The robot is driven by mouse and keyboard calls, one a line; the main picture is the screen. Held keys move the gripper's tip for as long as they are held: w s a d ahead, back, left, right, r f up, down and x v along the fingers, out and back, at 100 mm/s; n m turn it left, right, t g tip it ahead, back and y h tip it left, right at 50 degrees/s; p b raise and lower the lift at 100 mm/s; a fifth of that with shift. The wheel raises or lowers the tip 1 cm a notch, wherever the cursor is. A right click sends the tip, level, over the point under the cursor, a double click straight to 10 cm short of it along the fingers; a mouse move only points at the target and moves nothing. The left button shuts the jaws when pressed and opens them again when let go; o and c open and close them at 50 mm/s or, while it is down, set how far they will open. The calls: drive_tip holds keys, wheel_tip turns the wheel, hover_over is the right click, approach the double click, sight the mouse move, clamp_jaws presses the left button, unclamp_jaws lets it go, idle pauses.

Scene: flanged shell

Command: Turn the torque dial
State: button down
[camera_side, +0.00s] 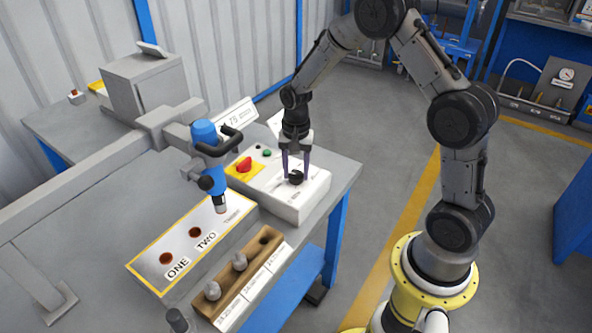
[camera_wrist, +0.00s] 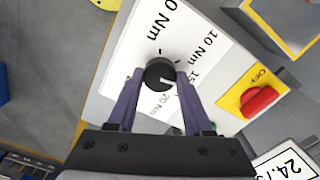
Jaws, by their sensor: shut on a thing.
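The torque dial is a round black knob (camera_wrist: 160,74) with a white pointer line, on a white panel marked 0 Nm, 10 Nm, 15 and 20 Nm in the wrist view. Its pointer faces toward the 15 and 20 Nm side; I cannot tell the exact setting. In the side view the dial (camera_side: 295,177) sits on top of the white control box (camera_side: 312,201). My gripper (camera_side: 295,172) points down over it. Its two purple fingers (camera_wrist: 159,78) are shut on the dial, one on each side.
A red switch (camera_side: 244,164) on a yellow plate and a green button (camera_side: 267,153) are beside the dial. A blue tool (camera_side: 205,140) hangs from a grey arm left of the box. A wooden holder (camera_side: 226,297) and a ONE/TWO block (camera_side: 225,222) stand in front.

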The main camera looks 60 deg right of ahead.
sight(296, 174)
drive_tip(key=shift+r+m, duration=0.1)
drive_tip(key=shift+m, duration=0.8)
drive_tip(key=shift+c, duration=1.5)
unclamp_jaws()
wheel_tip(296, 174, up, 14)
